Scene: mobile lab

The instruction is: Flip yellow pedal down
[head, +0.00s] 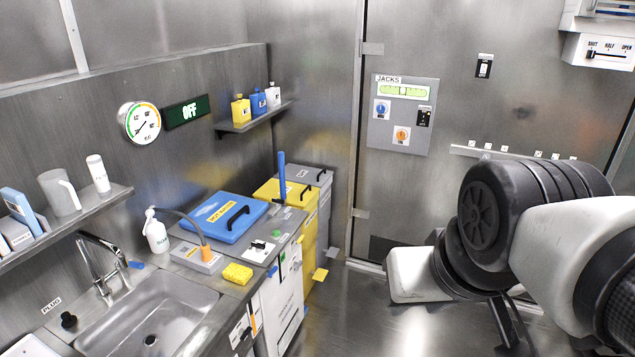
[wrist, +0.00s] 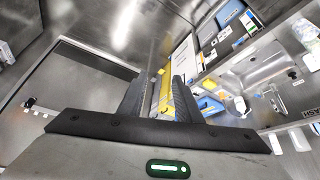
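A small yellow pedal (head: 320,274) sticks out near the floor, beside the foot of the yellow bin (head: 309,255). It looks raised at a tilt, but its exact angle is hard to tell. In the wrist view a small yellow patch (wrist: 161,72) near the yellow bin (wrist: 164,92) may be this pedal. My gripper (wrist: 158,95) is open and empty, its two dark fingers spread apart. The yellow bin shows between and beyond the fingers, with a clear gap. In the head view my arm is at the right and the fingers cannot be made out.
A blue upright handle (head: 281,175) stands by the bins. The counter with the sink (head: 150,318) is at left. The floor (head: 362,310) right of the bins is clear.

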